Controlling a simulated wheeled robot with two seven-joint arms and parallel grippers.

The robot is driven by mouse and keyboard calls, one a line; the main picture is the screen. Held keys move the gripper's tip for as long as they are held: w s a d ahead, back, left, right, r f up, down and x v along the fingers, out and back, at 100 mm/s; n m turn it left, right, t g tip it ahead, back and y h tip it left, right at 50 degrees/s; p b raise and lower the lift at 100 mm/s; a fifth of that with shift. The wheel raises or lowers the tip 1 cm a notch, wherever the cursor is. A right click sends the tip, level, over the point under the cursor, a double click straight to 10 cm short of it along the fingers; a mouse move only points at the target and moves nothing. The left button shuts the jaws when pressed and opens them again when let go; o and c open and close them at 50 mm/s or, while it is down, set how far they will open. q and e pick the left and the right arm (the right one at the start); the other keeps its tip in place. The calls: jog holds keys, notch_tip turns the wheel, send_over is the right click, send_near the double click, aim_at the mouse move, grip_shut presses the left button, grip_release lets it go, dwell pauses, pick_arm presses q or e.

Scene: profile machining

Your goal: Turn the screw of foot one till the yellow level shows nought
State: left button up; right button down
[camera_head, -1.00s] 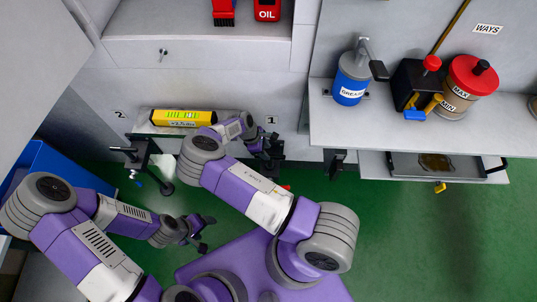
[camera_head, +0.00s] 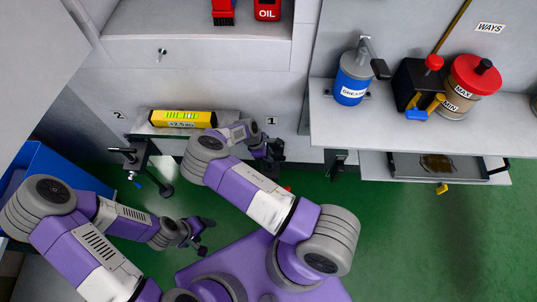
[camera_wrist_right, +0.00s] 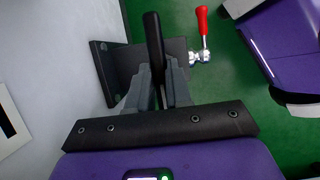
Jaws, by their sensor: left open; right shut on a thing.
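The yellow level (camera_head: 183,119) lies on the grey ledge of the machine, between the marks 2 and 1. Its green vial faces up; the small figures on its front label are hard to read surely. My right gripper (camera_head: 272,150) is at foot one, below the mark 1 (camera_head: 272,120). In the right wrist view my right gripper (camera_wrist_right: 160,75) is shut on an upright black bar (camera_wrist_right: 152,32), the handle of the foot's screw. The screw itself is hidden. My left gripper (camera_head: 204,236) is open and empty, low above the green floor.
Foot two (camera_head: 152,165), with a black handle, stands left under the mark 2. A black bracket (camera_wrist_right: 118,72) and a red-handled lever (camera_wrist_right: 202,22) are close to my right gripper.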

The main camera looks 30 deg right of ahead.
jog(key=n+p, duration=0.1)
jog(key=p, duration=0.1)
jog(key=n+t+p, duration=0.1)
jog(key=n+p, duration=0.1)
jog(key=shift+s+r+n+h, duration=0.15)
jog(key=shift+r+n+h, duration=0.05)
jog(key=shift+n+h, duration=0.1)
jog(key=n+t+p, duration=0.1)
jog(key=n+p, duration=0.1)
jog(key=n+t+p, duration=0.1)
jog(key=n+p, duration=0.1)
jog(key=n, duration=0.1)
jog(key=shift+s+t+p, duration=0.1)
jog(key=shift+t+p, duration=0.2)
jog(key=shift+f+n, duration=0.1)
jog(key=shift+n, duration=0.8)
jog(key=shift+n+t, duration=0.4)
jog(key=shift+n, duration=0.2)
jog(key=shift+s+f+n+t+y, duration=0.1)
jog(key=shift+n+t+y, duration=0.45)
jog(key=shift+n, duration=0.95)
jog(key=c, duration=1)
grip_release()
jog(key=shift+c, duration=0.2)
